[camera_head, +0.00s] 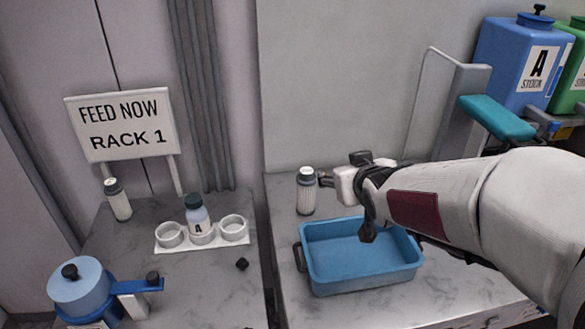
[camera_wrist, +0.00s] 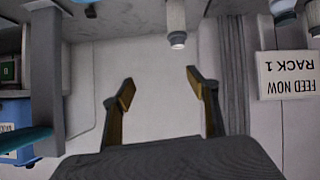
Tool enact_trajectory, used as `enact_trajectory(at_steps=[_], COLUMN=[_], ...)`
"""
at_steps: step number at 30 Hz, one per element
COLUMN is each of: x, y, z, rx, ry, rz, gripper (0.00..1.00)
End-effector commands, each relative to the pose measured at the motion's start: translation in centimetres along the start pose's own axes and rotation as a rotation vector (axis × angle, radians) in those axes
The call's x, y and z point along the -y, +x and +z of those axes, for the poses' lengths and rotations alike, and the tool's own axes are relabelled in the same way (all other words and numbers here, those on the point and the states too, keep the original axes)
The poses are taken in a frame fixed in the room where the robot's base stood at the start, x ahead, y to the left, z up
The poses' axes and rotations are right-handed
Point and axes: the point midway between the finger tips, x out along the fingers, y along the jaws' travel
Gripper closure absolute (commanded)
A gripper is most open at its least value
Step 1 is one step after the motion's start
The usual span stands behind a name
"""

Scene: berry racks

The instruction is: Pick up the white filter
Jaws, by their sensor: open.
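A white ribbed filter (camera_head: 306,196) with a dark band under its pale top stands upright on the grey marble counter, behind the blue tray.
An empty blue tray (camera_head: 362,284) stands below my arm. On the left counter are a similar white filter (camera_head: 119,204), a white rack (camera_head: 203,246) with a bottle (camera_head: 196,214), and a blue pot (camera_head: 78,293). A grey upright panel (camera_head: 452,108) stands behind my arm.

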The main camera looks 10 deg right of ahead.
Motion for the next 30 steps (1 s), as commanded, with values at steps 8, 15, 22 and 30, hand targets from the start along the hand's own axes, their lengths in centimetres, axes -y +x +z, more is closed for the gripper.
enact_trajectory(at_steps=[8, 15, 22, 30], x=[0.3, 0.9, 1.8, 2.9], y=[5.1, 8.9, 12.0, 14.9], z=[-1.7, -2.5, -2.7, -2.0], rx=[-0.117, -0.221, -0.32, -0.437], ry=[-0.017, -0.025, -0.019, 0.002], rz=[-0.037, -0.084, -0.139, -0.214], gripper=[0.41, 0.41, 0.41, 0.41])
